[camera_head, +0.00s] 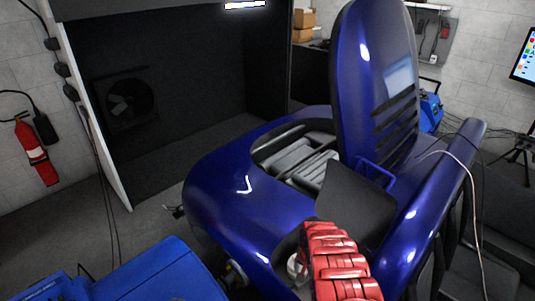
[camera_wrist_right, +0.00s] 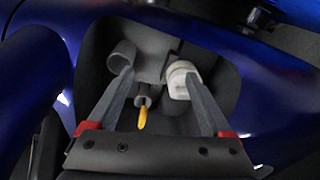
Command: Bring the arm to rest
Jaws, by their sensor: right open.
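My right arm (camera_head: 345,265) shows as red segments at the bottom of the head view, reaching over the blue vehicle (camera_head: 230,210). Its fingers are hard to make out there. In the right wrist view, my right gripper (camera_wrist_right: 158,78) is open, with nothing between its fingers. It faces a dark recess in the blue body. A white cap (camera_wrist_right: 182,80) is close to the right fingertip, and a grey tube (camera_wrist_right: 122,55) is close to the left one; I cannot tell if either touches. A yellow-orange handle (camera_wrist_right: 142,118) shows between the fingers. My left gripper is out of view.
A raised blue panel (camera_head: 375,75) stands behind the arm, with a dark flap (camera_head: 345,205) just beyond it. Blue equipment (camera_head: 155,275) is at the lower left. A fire extinguisher (camera_head: 35,153) hangs on the left wall. Open floor shows left of the vehicle.

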